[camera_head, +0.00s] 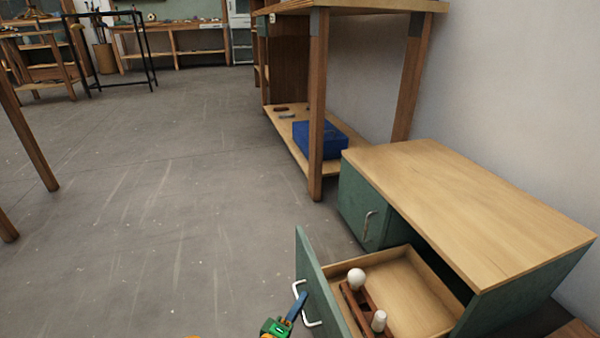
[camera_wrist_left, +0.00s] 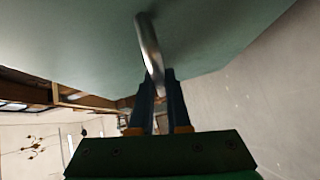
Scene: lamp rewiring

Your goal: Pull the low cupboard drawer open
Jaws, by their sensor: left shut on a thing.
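The low cupboard (camera_head: 470,205) has a wooden top and green sides and stands against the wall at the right. Its drawer (camera_head: 408,282) is pulled well out, with a green front (camera_head: 314,275) and a wooden inside. A silver bar handle (camera_head: 304,302) is on the drawer front; it also shows in the left wrist view (camera_wrist_left: 149,45). My left gripper (camera_head: 297,307) is at the handle, shut on it, with its dark fingers (camera_wrist_left: 160,98) around the bar's lower part in the wrist view. My right gripper is not in view.
A shut cupboard door (camera_head: 364,212) stands beyond the drawer. A workbench with a blue box (camera_head: 320,139) is behind. Floor (camera_head: 170,200) at left is clear.

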